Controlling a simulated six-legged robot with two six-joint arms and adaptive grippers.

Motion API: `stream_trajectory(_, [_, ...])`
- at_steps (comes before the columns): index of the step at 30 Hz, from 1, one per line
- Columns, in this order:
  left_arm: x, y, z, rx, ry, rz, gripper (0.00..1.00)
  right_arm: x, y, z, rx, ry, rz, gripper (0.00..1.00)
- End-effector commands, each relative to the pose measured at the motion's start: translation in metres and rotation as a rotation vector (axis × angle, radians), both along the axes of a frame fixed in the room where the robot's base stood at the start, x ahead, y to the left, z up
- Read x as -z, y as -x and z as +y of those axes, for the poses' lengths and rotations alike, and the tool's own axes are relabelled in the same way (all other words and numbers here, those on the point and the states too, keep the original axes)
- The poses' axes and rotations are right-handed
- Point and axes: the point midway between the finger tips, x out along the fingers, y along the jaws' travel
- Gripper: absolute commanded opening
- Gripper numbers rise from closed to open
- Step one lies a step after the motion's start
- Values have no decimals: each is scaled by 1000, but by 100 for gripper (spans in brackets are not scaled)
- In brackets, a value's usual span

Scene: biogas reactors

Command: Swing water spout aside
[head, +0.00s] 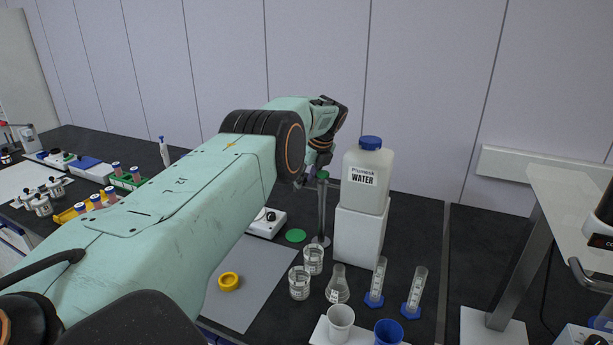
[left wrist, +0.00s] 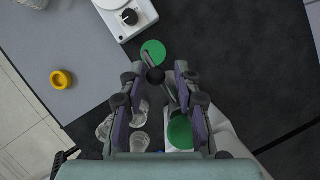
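A white water jug (head: 367,175) with a blue cap and a "WATER" label stands on a white block (head: 359,236). My left gripper (head: 312,172) is at the post's top, partly hidden by my own wrist. In the left wrist view, my left gripper's two fingers (left wrist: 158,98) are apart. A thin dark rod with a black round end (left wrist: 155,76), seemingly the spout, lies between them; contact cannot be told. A green disc (left wrist: 180,132) shows beside the right finger.
Beakers (head: 300,283), a flask (head: 337,285), graduated cylinders (head: 376,282) and cups (head: 340,323) stand in front of the post. A flat green disc (head: 295,236) and a white device with a knob (head: 267,222) lie behind left. A yellow ring (head: 229,282) lies on the grey mat.

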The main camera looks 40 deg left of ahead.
Motion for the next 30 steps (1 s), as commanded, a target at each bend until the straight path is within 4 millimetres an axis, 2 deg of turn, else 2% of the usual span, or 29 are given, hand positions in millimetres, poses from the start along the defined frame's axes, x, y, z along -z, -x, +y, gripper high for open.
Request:
stream_trajectory(16, [-4, 2, 0, 0, 0, -2, 32, -12, 0, 0, 0, 0, 0, 40])
stream_trajectory(30, [-52, 3, 1, -1, 0, -1, 32, -50, 0, 0, 0, 0, 0, 40])
